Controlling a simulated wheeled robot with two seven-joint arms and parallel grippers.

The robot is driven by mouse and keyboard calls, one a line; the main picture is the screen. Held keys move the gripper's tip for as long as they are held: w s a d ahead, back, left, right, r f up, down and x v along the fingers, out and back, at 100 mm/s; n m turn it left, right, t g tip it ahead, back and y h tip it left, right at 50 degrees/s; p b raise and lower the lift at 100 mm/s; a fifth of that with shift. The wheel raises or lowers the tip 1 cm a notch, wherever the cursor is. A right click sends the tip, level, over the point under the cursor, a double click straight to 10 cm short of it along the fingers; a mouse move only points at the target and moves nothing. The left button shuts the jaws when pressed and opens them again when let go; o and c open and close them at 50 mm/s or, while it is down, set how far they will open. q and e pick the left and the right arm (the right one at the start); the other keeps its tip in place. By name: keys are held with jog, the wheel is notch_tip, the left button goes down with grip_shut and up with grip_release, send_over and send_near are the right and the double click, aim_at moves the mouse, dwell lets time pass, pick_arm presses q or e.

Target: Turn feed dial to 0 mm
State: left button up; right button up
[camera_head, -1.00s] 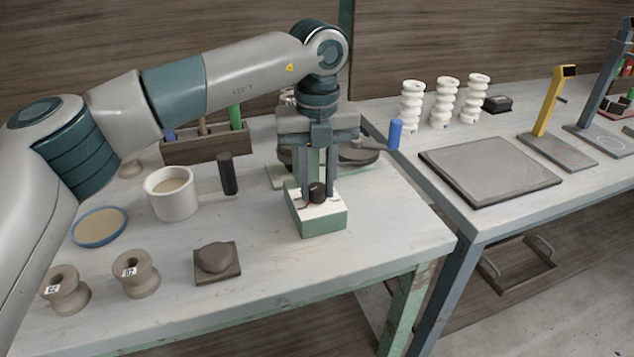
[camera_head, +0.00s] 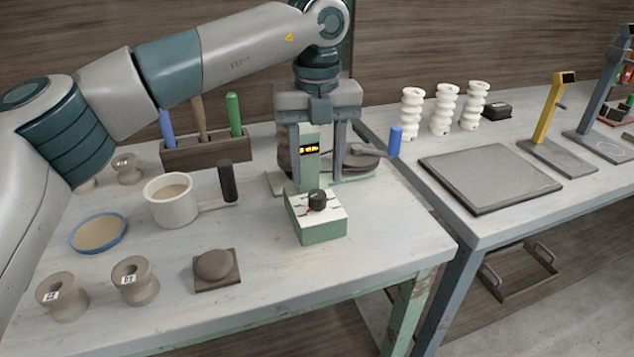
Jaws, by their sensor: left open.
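The feed dial is a black knob (camera_head: 317,200) on the white sloped top of a small green box (camera_head: 320,228) on the left table. Red and black marks show on the white face; I cannot read the setting. Behind it a green post carries a small lit display (camera_head: 309,149) with yellow digits too small to read surely. My left gripper (camera_head: 318,182) is open and empty, above and behind the knob, its two fingers apart on either side of the post. My right gripper is not in view.
A white mug (camera_head: 171,200), a blue-rimmed dish (camera_head: 99,232), spools (camera_head: 134,280) and a clay lump on a brown block (camera_head: 216,270) stand left of the box. A tool rack (camera_head: 205,152) stands behind. A blue-handled lever (camera_head: 395,141) is behind right. The table front right is clear.

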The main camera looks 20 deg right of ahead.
aim_at(317, 193)
pick_arm(q)
notch_tip(317, 193, up, 13)
jog(key=shift+f, duration=0.2)
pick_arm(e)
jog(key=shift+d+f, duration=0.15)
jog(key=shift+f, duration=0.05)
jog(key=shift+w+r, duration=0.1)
pick_arm(q)
jog(key=shift+r+p, duration=0.15)
jog(key=shift+p, duration=0.15)
